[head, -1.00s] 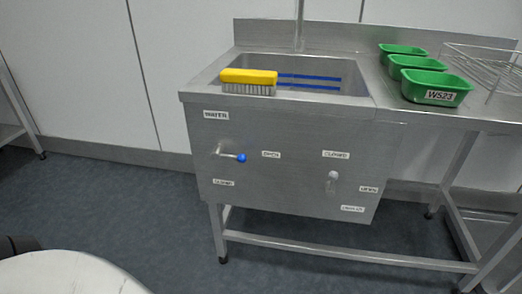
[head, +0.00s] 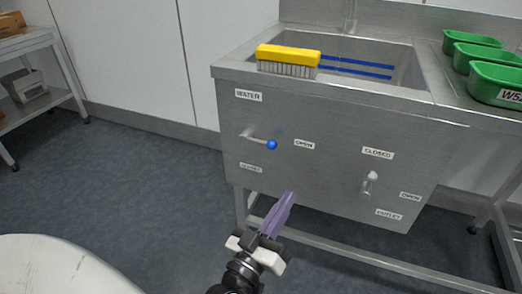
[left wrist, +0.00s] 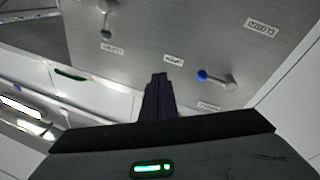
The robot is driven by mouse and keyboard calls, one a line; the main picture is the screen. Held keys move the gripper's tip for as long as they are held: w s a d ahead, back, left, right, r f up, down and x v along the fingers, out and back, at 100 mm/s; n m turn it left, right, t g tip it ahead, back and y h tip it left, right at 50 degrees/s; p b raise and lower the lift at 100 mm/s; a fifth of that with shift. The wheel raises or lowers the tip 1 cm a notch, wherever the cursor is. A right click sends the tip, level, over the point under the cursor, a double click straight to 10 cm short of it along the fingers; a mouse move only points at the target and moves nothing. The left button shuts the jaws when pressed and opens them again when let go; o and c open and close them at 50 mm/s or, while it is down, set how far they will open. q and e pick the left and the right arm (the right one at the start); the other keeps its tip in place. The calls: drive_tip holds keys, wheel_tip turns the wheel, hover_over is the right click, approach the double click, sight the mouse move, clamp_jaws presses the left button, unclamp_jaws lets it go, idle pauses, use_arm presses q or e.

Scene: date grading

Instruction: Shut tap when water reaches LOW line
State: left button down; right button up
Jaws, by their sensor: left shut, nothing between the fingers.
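The water tap lever (head: 258,140) with a blue knob (head: 272,145) is on the sink's front panel, pointing right toward the OPEN label (head: 303,144). A CLOSED label (head: 251,168) is below it. The blue knob also shows in the left wrist view (left wrist: 202,75). Two blue lines (head: 358,68) run along the inside of the sink basin (head: 405,70); I cannot make out a water surface or their wording. My left gripper (head: 289,196), with purple fingers, is shut and empty, below the tap and apart from it. My right gripper is not in view.
A yellow brush (head: 288,55) lies on the sink's front rim. The outlet lever (head: 370,182) points up toward its CLOSED label (head: 377,153). Several green tubs (head: 490,70) stand on the right drainboard.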

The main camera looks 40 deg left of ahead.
use_arm(q)
drive_tip(key=a+r+n+y, duration=0.4)
drive_tip(key=a+n+y, duration=0.4)
drive_tip(key=a+y, duration=0.15)
drive_tip(key=w+a+b, duration=0.2)
drive_tip(key=w+b, duration=0.1)
drive_tip(key=w, duration=0.6)
drive_tip(key=shift+w+a+r+y, duration=0.25)
drive_tip(key=shift+r+y, duration=0.05)
drive_tip(key=shift+y, duration=0.15)
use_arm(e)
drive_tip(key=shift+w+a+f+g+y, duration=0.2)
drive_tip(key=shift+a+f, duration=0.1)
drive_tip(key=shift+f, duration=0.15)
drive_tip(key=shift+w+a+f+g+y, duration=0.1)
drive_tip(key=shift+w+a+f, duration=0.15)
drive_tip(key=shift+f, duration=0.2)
